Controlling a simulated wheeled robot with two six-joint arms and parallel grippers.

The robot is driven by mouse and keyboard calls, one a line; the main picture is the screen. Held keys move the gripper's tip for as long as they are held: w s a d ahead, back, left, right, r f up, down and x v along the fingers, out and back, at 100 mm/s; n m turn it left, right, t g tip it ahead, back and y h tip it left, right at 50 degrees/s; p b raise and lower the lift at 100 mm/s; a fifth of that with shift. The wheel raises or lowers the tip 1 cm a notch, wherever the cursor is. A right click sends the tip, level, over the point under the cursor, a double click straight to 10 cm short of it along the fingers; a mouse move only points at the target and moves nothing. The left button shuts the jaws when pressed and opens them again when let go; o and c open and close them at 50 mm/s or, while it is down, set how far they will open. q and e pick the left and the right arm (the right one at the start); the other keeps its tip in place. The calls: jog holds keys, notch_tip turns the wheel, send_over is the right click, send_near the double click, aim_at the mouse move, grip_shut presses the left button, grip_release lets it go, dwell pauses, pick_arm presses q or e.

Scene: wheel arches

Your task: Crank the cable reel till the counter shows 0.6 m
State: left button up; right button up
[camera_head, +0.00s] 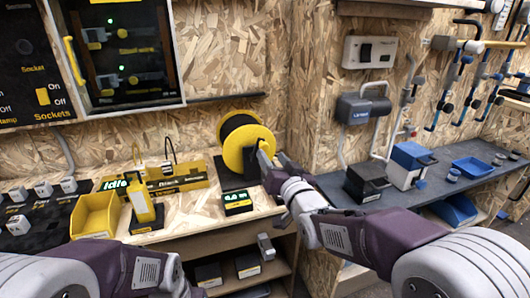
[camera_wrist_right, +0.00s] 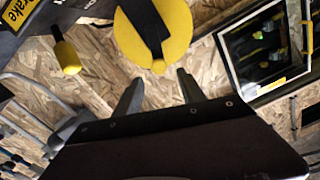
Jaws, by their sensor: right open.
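The cable reel (camera_head: 231,131) stands upright on the bench, with a yellow disc facing my right gripper. In the right wrist view the yellow disc (camera_wrist_right: 185,25) carries a dark crank arm (camera_wrist_right: 147,22) with a yellow end near my fingers. The counter (camera_head: 237,198) sits in front of the reel with green digits, possibly 0.0 m, too small to be sure. My right gripper (camera_head: 268,168) is open and empty beside the disc; its two fingers (camera_wrist_right: 160,90) point at the crank's end, apparently apart from it.
A yellow knob (camera_wrist_right: 66,57) stands by a "Brake" label. A yellow bin (camera_head: 96,215) and a yellow bottle-like item (camera_head: 141,203) are left of the counter. A black box (camera_head: 366,182) and a blue-topped box (camera_head: 409,165) stand on the right bench.

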aim_at(265, 148)
jog(key=x, duration=0.7)
jog(key=shift+w+f+b, duration=0.15)
jog(key=shift+w+b, duration=0.05)
jog(key=shift+b, duration=0.2)
grip_shut()
dwell(0.8)
